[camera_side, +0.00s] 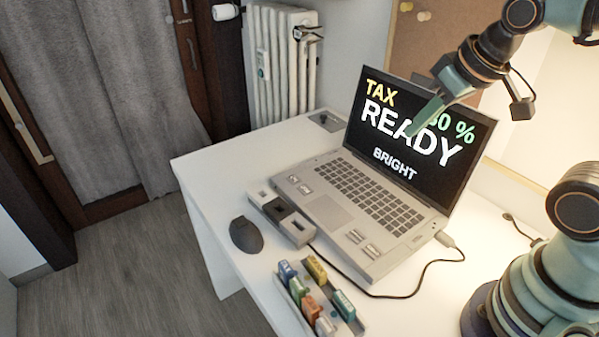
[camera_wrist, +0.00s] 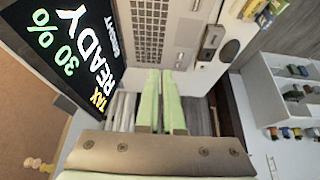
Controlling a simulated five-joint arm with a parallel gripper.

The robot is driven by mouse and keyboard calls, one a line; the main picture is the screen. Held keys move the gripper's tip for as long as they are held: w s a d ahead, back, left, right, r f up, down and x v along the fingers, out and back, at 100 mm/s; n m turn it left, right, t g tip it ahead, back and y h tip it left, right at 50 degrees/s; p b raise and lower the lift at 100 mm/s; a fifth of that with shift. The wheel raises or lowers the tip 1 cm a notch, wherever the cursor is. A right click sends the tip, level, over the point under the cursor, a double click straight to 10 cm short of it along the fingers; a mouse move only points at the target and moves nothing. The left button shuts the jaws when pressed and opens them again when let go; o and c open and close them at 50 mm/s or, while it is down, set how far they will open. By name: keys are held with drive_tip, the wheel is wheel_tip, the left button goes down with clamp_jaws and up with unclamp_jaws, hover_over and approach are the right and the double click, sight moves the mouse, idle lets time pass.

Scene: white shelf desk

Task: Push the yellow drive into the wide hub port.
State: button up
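The yellow drive (camera_side: 316,267) stands in the grey tray (camera_side: 349,327) at the front of the desk, at the tray's back edge among other coloured drives. The hub (camera_side: 281,211) is a low grey block with a dark middle part, along the laptop's front left edge. It also shows in the wrist view (camera_wrist: 211,42); its port openings are too small to tell apart. My gripper (camera_side: 412,134) is high in front of the laptop screen, away from drive and hub. In the wrist view its green fingers (camera_wrist: 162,72) lie almost together with nothing between them.
The open laptop (camera_side: 325,212) fills the middle of the desk. A dark mouse (camera_side: 246,235) lies left of the hub. A cable (camera_side: 420,275) runs from the laptop's right side round its front. A white shelf unit (camera_wrist: 268,85) with small coloured items shows at right in the wrist view.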

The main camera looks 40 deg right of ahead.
drive_tip(key=o, duration=1.2)
drive_tip(key=shift+o, duration=0.2)
drive_tip(key=n+g, duration=0.6)
drive_tip(key=n, duration=1.1)
hover_over(317, 265)
drive_tip(key=f, duration=1.6)
drive_tip(key=shift+w+a+f, duration=0.2)
drive_tip(key=shift+a+f, duration=0.1)
drive_tip(key=shift+f, duration=0.05)
drive_tip(key=shift+s+d+f, duration=0.1)
drive_tip(key=shift+d+f, duration=0.05)
drive_tip(key=shift+f, duration=1.2)
drive_tip(key=shift+s+d+f, duration=0.1)
drive_tip(key=shift+d+f, duration=0.05)
drive_tip(key=shift+f, duration=1.2)
